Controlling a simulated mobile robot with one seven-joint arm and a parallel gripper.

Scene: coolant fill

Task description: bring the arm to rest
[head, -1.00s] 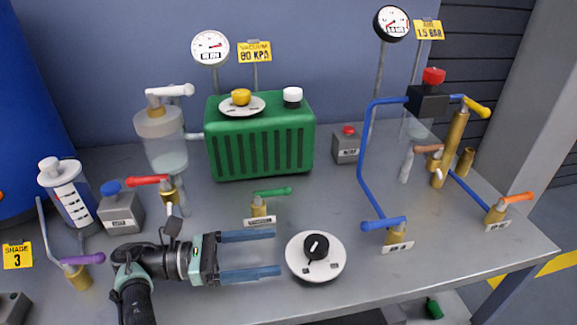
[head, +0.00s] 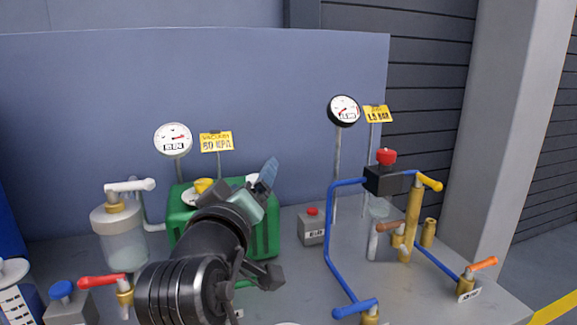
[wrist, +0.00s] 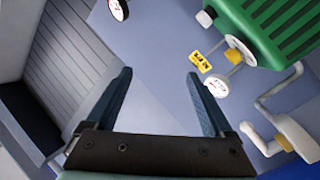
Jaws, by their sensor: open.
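My gripper (wrist: 160,95) is open with nothing between its two blue fingers in the wrist view. In the head view my gripper (head: 268,172) is raised in front of the green ribbed tank (head: 262,235), hiding much of it. The fingers point up and away from the bench, and the fingertips overlap each other in this view. The green tank also shows at the upper right of the wrist view (wrist: 262,30), apart from the fingers. My arm stands in the lower middle of the head view.
The clear jar (head: 122,240) with a white lever stands left of the tank. The vacuum gauge (head: 173,139) and the air gauge (head: 344,110) rise behind. Blue piping (head: 330,235) and brass valves (head: 408,225) stand at right.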

